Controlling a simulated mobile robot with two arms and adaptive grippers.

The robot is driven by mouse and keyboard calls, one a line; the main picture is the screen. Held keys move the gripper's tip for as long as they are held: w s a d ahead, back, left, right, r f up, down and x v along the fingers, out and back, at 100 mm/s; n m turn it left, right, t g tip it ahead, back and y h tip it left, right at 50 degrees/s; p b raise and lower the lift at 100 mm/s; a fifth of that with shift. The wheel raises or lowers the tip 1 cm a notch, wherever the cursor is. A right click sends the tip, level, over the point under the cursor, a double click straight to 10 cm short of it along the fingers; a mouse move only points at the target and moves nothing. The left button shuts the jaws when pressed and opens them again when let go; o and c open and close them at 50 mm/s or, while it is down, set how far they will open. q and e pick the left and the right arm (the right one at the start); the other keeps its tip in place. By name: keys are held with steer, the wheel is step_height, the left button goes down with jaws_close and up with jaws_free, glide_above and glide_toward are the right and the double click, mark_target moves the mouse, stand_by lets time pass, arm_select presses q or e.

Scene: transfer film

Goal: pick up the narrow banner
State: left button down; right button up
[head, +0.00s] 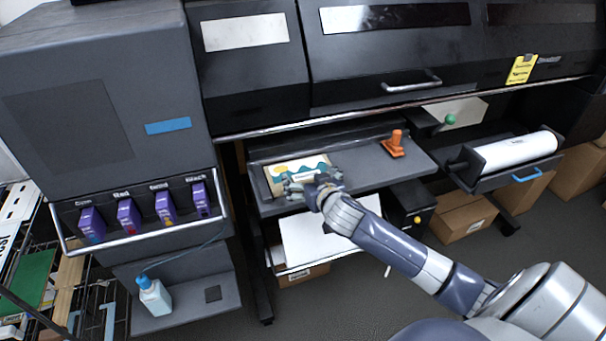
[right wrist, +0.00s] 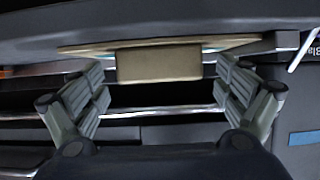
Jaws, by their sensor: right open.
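The narrow banner (head: 290,166), a small light sheet with a yellow sun and teal waves, lies on the dark shelf below the printer in the head view. My right gripper (head: 306,186) is at its near edge and hides part of it. In the right wrist view the gripper (right wrist: 165,88) is open, with its fingers spread left and right. A thin tan sheet, seen nearly edge-on and apparently the banner (right wrist: 90,50), spans between them with a tan block-like part (right wrist: 160,62) at its middle. I cannot tell whether the fingers touch it. My left gripper is not in view.
An orange-handled tool (head: 394,146) stands on the shelf (head: 345,160) to the right. A white roll (head: 515,150) sits farther right. The printer body (head: 390,45) overhangs the shelf.

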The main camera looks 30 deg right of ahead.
steer(key=shift+w+d+f, duration=0.1)
steer(key=shift+w+f, duration=0.15)
steer(key=shift+w, duration=0.25)
steer(key=c, duration=1.2)
